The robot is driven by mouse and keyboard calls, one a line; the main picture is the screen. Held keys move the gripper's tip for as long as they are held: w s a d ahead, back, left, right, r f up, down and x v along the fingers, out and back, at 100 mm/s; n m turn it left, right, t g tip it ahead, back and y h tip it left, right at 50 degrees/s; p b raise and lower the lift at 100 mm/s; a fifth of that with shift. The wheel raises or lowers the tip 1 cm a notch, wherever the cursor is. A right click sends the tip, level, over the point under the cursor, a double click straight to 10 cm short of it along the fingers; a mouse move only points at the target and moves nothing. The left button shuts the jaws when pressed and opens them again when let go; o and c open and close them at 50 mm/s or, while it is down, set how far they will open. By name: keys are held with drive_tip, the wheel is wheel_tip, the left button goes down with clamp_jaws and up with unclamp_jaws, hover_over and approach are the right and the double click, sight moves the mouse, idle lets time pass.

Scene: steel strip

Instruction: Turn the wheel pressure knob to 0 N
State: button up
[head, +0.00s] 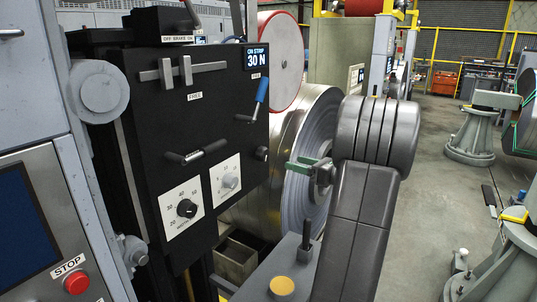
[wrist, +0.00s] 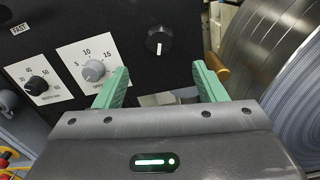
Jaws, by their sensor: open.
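A black panel (head: 150,110) carries two knobs on white scale plates and one plain knob. The lower left knob is black (head: 186,208), with scale numbers around it. It also shows in the wrist view (wrist: 37,84), at the left. The second knob is grey (head: 230,182), with 5, 10 and 15 readable in the wrist view (wrist: 93,70). The plate captions are too small to read surely. A display (head: 257,57) reads "ON STRIP 30 N". My gripper (head: 306,167) is open and empty, its green fingers (wrist: 160,82) apart and pointing at the panel below the plain black knob (wrist: 158,41).
A blue-handled lever (head: 262,89), a black-handled lever (head: 198,152) and a grey twin lever (head: 178,70) stick out of the panel. A big steel coil (head: 310,135) stands behind my gripper. A red STOP button (head: 76,283) is at the lower left.

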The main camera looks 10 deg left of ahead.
sight(266, 155)
drive_tip(key=p+x, duration=0.1)
drive_tip(key=x, duration=1)
drive_tip(key=shift+a, duration=0.25)
drive_tip(key=c, duration=1)
drive_tip(key=shift+f, duration=0.1)
